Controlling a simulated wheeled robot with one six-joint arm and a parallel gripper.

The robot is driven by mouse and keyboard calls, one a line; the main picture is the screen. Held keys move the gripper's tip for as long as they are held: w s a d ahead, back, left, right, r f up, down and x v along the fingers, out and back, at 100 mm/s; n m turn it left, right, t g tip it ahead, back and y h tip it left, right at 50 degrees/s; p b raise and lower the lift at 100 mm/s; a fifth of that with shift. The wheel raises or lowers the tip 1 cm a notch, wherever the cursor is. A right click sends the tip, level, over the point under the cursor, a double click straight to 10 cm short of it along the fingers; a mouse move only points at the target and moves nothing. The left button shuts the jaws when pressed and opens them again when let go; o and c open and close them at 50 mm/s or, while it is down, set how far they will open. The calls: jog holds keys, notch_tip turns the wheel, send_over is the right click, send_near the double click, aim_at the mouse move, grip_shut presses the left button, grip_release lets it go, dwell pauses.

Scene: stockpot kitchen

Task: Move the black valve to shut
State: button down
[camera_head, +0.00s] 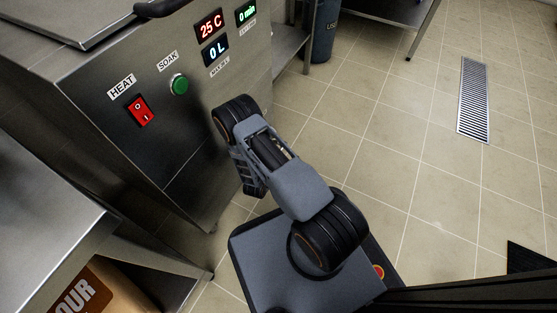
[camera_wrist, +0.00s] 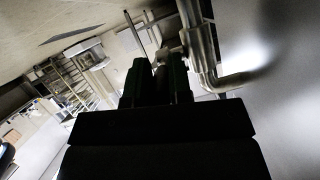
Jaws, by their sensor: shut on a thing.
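My gripper (camera_wrist: 158,80) shows as a dark silhouette in the wrist view. Its two fingers are close together and shut on what appears to be the black valve, beside a steel pipe (camera_wrist: 202,52). The valve's outline is hard to make out against the dark fingers, and I cannot tell its angle. In the head view my arm reaches down by the side of the steel cooking unit (camera_head: 120,155), and the arm and the unit hide the gripper and the valve.
The unit's front has a red heat switch (camera_head: 140,111), a green soak button (camera_head: 180,84) and displays reading 25 C (camera_head: 209,26), 0 L and 0 min. A steel table (camera_head: 50,215) with a box (camera_head: 85,290) beneath stands at left.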

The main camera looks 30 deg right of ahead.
dwell(0.3)
jog(key=c, duration=1)
grip_release()
jog(key=shift+c, duration=0.2)
jog(key=p+v, duration=0.5)
jog(key=v, duration=0.8)
jog(key=shift+s+a, duration=0.2)
jog(key=shift+s, duration=0.1)
jog(key=shift+r, duration=0.1)
